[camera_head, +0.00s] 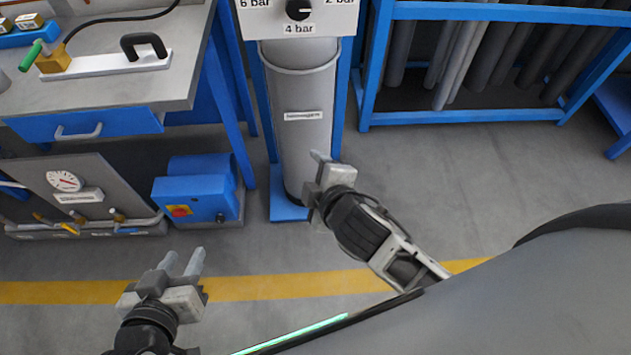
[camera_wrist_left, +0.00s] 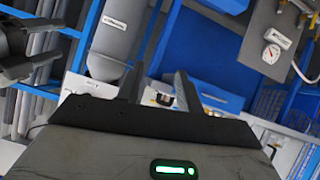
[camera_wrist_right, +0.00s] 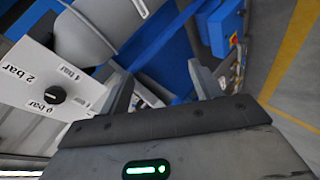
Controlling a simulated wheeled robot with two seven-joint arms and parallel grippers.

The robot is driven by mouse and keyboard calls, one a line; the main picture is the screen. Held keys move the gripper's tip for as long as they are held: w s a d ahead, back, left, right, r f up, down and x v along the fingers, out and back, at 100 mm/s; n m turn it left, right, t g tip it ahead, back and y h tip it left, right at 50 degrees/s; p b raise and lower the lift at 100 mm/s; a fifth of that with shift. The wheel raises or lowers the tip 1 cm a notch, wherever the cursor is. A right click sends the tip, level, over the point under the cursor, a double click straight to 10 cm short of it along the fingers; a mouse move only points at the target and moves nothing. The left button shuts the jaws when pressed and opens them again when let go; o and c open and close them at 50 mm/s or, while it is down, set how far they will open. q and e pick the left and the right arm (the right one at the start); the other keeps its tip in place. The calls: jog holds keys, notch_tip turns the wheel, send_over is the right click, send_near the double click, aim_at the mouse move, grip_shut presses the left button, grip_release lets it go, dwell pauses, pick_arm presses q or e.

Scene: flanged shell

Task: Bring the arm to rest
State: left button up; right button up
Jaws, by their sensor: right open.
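My left gripper (camera_head: 182,262) is at the lower left of the head view, over the grey floor and the yellow floor line. Its two fingers stand apart with nothing between them, also in the left wrist view (camera_wrist_left: 158,82). My right gripper (camera_head: 322,168) is near the middle of the head view, in front of the grey cylinder (camera_head: 308,120). Its fingers are apart and empty in the right wrist view (camera_wrist_right: 163,85). Whether it touches the cylinder cannot be told. Part of my right gripper also shows at the left edge of the left wrist view.
A workbench (camera_head: 120,85) with a black-handled plate (camera_head: 145,55) stands at the upper left. Below it are a gauge panel (camera_head: 75,190) and a blue motor unit (camera_head: 195,195). A pressure dial (camera_head: 298,10) tops the cylinder. A blue rack (camera_head: 460,117) holds pipes. Floor at right is clear.

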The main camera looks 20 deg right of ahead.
pick_arm(q)
jog(key=shift+f, duration=0.1)
pick_arm(e)
jog(key=shift+s+f+m, duration=0.35)
jog(key=shift+m, duration=0.05)
pick_arm(q)
jog(key=shift+m+g+y, duration=0.4)
jog(key=f, duration=0.3)
jog(key=a+f, duration=0.1)
jog(key=f, duration=0.1)
jog(key=shift+s+a, duration=0.1)
jog(key=shift+s, duration=0.15)
pick_arm(e)
jog(key=s+d+f+m+g+y, duration=0.1)
jog(key=s+f+m, duration=0.3)
jog(key=s+m, duration=0.4)
jog(key=shift+d+f+m+y, duration=0.25)
jog(key=shift+d+m+y, duration=0.4)
jog(key=shift+m, duration=0.45)
